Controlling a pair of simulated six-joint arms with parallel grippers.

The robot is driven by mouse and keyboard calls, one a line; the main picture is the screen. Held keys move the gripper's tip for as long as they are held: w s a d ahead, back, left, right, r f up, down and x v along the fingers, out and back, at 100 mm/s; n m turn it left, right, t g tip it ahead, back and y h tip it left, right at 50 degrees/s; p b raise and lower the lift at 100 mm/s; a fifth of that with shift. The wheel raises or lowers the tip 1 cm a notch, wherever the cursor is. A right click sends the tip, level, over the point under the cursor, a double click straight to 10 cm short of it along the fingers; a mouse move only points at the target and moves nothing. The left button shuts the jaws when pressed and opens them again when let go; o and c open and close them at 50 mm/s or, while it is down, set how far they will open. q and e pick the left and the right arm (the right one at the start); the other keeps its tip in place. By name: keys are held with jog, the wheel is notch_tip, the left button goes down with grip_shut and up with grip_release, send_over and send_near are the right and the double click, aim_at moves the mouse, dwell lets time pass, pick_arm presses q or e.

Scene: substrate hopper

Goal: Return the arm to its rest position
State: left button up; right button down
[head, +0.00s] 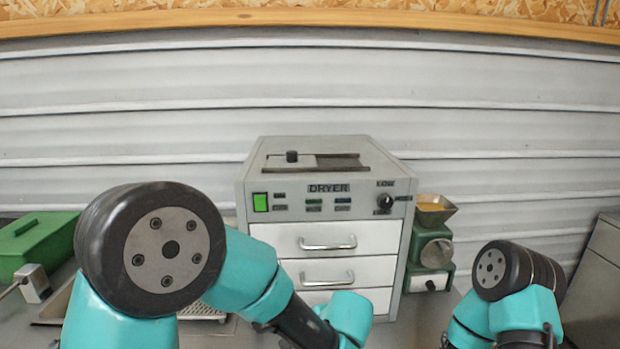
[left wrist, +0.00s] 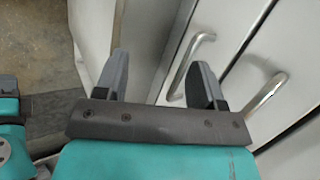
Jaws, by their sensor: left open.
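My left arm reaches in from the left in the head view, in front of the dryer, and its gripper is hidden there. In the left wrist view my left gripper (left wrist: 160,86) is open, with nothing between its two fingers. The dryer (head: 322,188) is a grey box with a lit green switch and white drawers that look shut. Two metal drawer handles show beyond the fingers in the left wrist view, the nearer one (left wrist: 187,62) close behind the right finger. I cannot tell whether they touch. My right arm is at the lower right of the head view, its gripper out of sight.
A green box (head: 40,240) stands at the far left. A small green machine with a hopper (head: 432,208) stands right of the dryer. A grey cabinet (head: 598,270) is at the right edge. A corrugated wall (head: 300,85) closes the back.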

pick_arm(q)
jog(key=s+a+f+n+g+h, duration=0.1)
jog(key=s+a+f+n+h, duration=0.1)
jog(key=s+a+f+n, duration=0.3)
jog(key=s+a+f+n+g+h, duration=0.2)
jog(key=s+a+f+n, duration=0.4)
jog(key=a+f, duration=0.5)
jog(key=s+a+f+n+g+h, duration=0.2)
jog(key=s+a+f+n, duration=0.3)
jog(key=a+f, duration=0.3)
notch_tip(320, 180, down, 5)
jog(key=shift+s+a+r+n+h, duration=0.15)
jog(key=shift+s+a+n+h, duration=0.15)
jog(key=shift+h, duration=0.4)
